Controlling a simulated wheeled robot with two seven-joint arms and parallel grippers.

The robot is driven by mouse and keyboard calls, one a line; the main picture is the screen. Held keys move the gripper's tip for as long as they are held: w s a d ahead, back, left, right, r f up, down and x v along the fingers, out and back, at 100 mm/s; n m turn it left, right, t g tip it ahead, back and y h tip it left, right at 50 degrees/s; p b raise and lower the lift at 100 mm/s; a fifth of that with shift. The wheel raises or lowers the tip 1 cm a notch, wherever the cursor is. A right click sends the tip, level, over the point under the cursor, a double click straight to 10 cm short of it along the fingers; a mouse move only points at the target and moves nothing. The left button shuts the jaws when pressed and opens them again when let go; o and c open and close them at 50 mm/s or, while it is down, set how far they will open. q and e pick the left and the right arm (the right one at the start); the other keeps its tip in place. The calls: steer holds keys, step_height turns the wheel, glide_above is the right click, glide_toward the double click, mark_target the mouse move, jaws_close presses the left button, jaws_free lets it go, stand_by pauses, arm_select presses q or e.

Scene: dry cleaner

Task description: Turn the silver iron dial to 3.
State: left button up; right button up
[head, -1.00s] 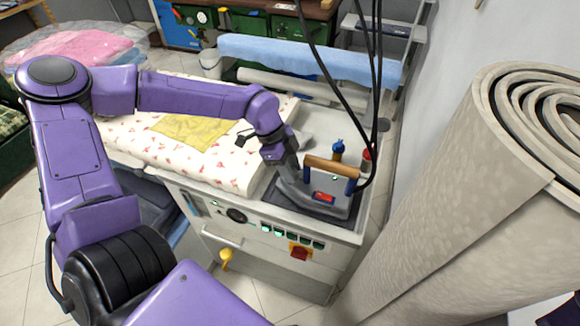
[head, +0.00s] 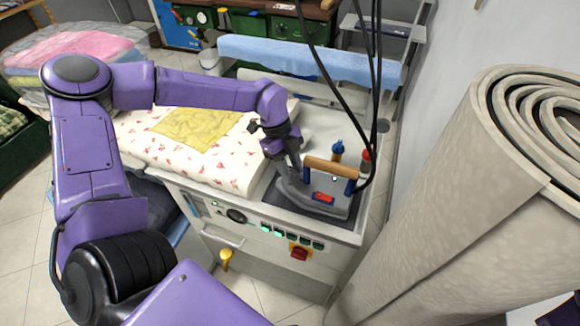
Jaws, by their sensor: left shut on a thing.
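The silver iron (head: 338,207) stands on a dark pad on the white ironing station, with a brown handle (head: 332,167) on blue posts and a red patch on its body. My left gripper (head: 293,178) reaches down to the iron's left part and is shut at it. The dial is hidden by the fingers, so its number cannot be read. My right gripper is out of view.
A printed padded board (head: 215,170) with a yellow cloth (head: 195,127) lies left of the iron. Blue and red-capped bottles (head: 337,152) stand behind it. Black cables hang overhead. A rolled carpet (head: 455,200) fills the right side.

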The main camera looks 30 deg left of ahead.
arm_select(q)
steer(key=shift+m+g, duration=0.5)
steer(key=shift+m, duration=0.6)
steer(key=shift+y, duration=0.3)
steer(key=o, duration=1)
steer(key=shift+o, duration=0.2)
steer(key=shift+w+r, duration=0.1)
steer(key=b+v, duration=0.1)
steer(key=v, duration=0.9)
steer(key=shift+r+b, duration=0.15)
steer(key=shift+b, duration=0.15)
steer(key=shift+a, duration=0.1)
